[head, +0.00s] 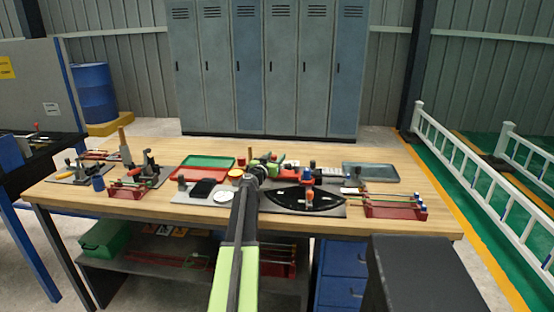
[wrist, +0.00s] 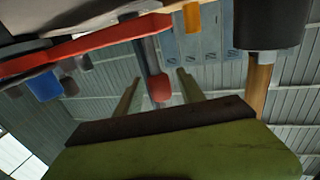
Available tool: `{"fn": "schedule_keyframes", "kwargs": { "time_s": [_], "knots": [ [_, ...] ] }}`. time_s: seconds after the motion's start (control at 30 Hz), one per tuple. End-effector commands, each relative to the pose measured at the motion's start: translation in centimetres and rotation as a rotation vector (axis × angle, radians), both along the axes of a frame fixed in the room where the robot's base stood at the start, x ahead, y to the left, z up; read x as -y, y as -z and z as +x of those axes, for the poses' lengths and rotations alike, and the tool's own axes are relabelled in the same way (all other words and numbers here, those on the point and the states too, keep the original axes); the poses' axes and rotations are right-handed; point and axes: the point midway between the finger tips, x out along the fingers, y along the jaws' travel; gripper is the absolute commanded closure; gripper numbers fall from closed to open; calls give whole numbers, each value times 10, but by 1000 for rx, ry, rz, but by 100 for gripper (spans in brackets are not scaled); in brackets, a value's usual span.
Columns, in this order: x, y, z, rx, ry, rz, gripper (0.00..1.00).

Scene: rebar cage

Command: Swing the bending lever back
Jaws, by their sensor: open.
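The bending lever shows in the wrist view as a long red bar (wrist: 95,45) crossing the upper left. A dark upright handle with a rounded red end (wrist: 159,88) stands off near the bar's right end. My gripper (wrist: 156,77) is open, with a finger on each side of this handle. I see no clear contact between fingers and handle. In the head view my gripper (head: 262,170) is over the middle of the workbench, beside the black fan-shaped plate (head: 290,200). My arm and gripper partly hide the lever there.
On the workbench (head: 150,205) are a green tray (head: 208,162), a grey tray (head: 371,172) and a red rack with rods (head: 395,207) at right. A wooden-handled dark tool (wrist: 262,75) is close to my right finger in the wrist view. Lockers (head: 265,70) stand behind.

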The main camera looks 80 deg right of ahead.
Motion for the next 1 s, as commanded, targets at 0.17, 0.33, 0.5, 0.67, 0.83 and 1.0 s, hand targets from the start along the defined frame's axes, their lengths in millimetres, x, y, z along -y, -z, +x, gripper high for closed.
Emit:
{"fn": "schedule_keyframes", "kwargs": {
  "time_s": [0.17, 0.33, 0.5, 0.67, 0.83, 1.0],
  "knots": [
    [-54, 0, 14, 0, -2, 0, 54],
    [-100, 0, 27, 0, -1, 0, 54],
    [-132, 0, 37, 0, 0, 0, 54],
    [-145, 0, 42, 0, 2, 0, 54],
    [-146, 0, 42, 0, 2, 0, 54],
    [-146, 0, 42, 0, 2, 0, 54]
  ]
}}
